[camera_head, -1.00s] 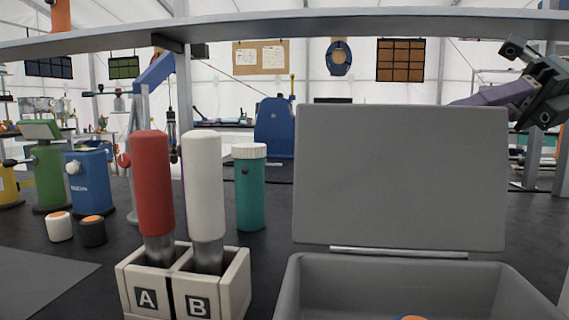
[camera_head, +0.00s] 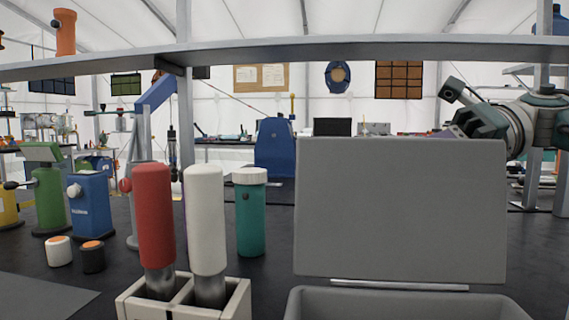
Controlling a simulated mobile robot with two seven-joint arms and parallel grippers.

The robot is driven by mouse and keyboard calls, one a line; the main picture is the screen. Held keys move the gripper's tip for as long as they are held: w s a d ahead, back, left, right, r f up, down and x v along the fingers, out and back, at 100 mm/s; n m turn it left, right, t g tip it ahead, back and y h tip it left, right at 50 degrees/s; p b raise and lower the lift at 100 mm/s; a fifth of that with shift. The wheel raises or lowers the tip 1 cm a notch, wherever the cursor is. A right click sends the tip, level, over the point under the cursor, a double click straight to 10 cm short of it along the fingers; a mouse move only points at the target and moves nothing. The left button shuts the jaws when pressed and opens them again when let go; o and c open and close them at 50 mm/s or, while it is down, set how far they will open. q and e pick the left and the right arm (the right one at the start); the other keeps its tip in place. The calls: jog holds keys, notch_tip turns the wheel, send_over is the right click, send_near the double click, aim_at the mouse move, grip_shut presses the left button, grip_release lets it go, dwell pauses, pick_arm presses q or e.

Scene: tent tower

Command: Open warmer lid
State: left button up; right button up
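The warmer is a grey box (camera_head: 410,306) at the lower right of the head view. Only its rear rim and upper edge show at the bottom of the picture. Its flat grey lid (camera_head: 400,210) stands raised, nearly upright, above the rim, with a pale hinge bar (camera_head: 400,286) under it. My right arm's dark green end (camera_head: 468,108) is at the upper right, partly behind the lid's top right corner. I cannot make out its fingers clearly, nor whether they touch the lid. My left gripper is not in view.
A red bottle (camera_head: 155,215) and a white bottle (camera_head: 205,218) stand upside down in a cream holder (camera_head: 236,302) left of the warmer. A teal jar (camera_head: 251,218) stands behind them. Small jars (camera_head: 59,252) and machines are further left. A grey shelf beam (camera_head: 350,48) crosses above.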

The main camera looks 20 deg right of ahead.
grip_shut()
dwell(1.2)
